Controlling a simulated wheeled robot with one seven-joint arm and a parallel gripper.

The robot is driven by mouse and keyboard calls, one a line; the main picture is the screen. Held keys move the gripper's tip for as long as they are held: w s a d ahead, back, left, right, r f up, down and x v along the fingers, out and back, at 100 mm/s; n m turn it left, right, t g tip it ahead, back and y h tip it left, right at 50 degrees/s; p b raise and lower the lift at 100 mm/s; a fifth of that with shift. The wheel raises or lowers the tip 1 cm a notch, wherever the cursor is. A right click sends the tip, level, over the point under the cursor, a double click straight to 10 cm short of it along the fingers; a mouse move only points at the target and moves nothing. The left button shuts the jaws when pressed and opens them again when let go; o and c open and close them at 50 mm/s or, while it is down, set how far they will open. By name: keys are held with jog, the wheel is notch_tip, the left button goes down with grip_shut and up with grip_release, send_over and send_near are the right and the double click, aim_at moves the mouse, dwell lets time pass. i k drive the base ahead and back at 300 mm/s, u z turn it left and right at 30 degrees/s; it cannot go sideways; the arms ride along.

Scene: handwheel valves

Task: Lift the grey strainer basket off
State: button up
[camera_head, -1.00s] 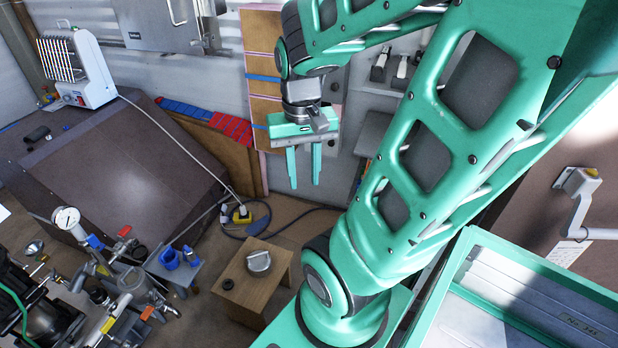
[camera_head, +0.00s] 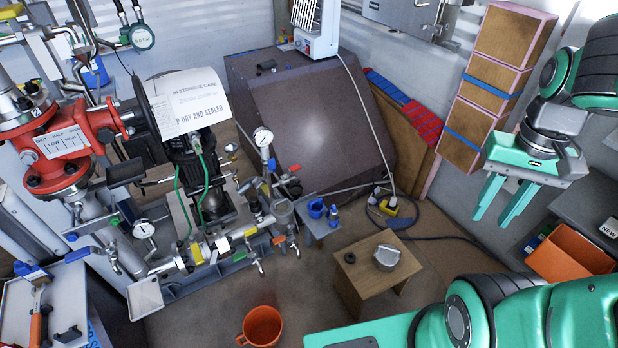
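I cannot make out the grey strainer basket for certain. A round grey metal pot (camera_head: 282,211) stands in the pipework at the middle of the rig, its inside too small to read. A round grey metal piece with a raised top (camera_head: 387,257) lies on a small wooden stool (camera_head: 368,284), beside a small black ring (camera_head: 350,257). My gripper (camera_head: 493,221) hangs at the right, fingers down, open and empty. It is well to the right of the rig and touches nothing.
A pump rig with red valve handles (camera_head: 278,239) and a pressure gauge (camera_head: 263,137) fills the left middle. An orange bin (camera_head: 570,254) is at the right. Floor between rig and stool is mostly clear.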

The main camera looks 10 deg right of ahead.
aim_at(283, 206)
jog(key=k, duration=1.15)
jog(key=u, duration=0.8)
jog(key=i, duration=1.8)
jog(key=z, duration=0.5)
